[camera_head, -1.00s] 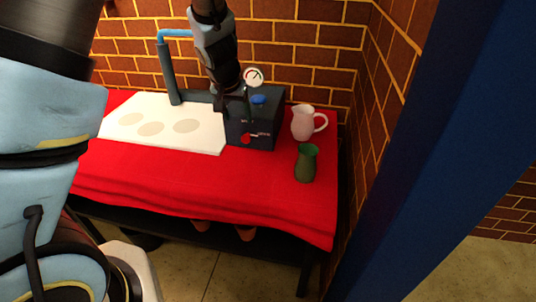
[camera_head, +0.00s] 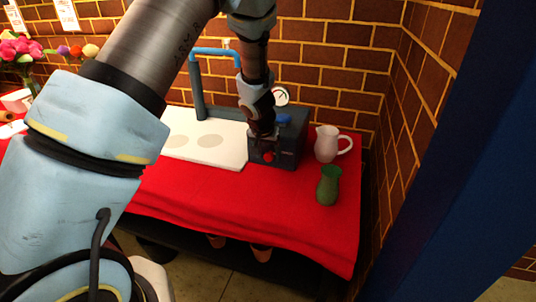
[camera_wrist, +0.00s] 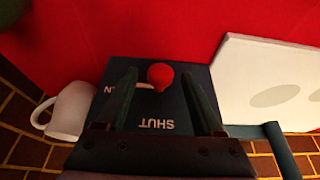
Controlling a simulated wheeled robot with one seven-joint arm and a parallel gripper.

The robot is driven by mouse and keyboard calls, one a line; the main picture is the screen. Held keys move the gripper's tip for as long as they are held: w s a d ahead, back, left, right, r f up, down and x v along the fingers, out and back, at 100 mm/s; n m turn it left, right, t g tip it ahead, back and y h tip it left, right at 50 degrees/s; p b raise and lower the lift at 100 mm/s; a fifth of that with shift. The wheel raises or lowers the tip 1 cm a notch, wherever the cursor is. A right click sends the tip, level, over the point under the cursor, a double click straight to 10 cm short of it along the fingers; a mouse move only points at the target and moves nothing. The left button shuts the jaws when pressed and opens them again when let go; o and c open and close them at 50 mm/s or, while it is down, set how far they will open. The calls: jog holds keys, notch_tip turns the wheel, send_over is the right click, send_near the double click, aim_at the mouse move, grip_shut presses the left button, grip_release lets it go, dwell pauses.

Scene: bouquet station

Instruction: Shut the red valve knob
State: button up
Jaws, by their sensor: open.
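The red valve knob (camera_head: 268,157) is on the front of a dark blue box (camera_head: 289,158) on the table. In the wrist view the red knob (camera_wrist: 161,76) shows between my two fingers, with the word SHUT on the box (camera_wrist: 155,110) and a partly hidden label ending in N beside a pale mark. My gripper (camera_head: 264,141) is open, pointing down at the front of the box. In the wrist view its fingers (camera_wrist: 166,85) stand apart on either side of the knob. I cannot tell whether either finger touches the knob.
A white jug (camera_head: 326,144) and a green vase (camera_head: 328,187) stand right of the box on the red cloth (camera_head: 220,200). A white board (camera_head: 222,151) with round marks lies left. A gauge (camera_head: 280,96), blue knob (camera_head: 284,119) and blue pipe (camera_head: 215,51) rise behind. Brick walls close the back and right.

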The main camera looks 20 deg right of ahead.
jog(key=shift+c, duration=0.4)
grip_shut()
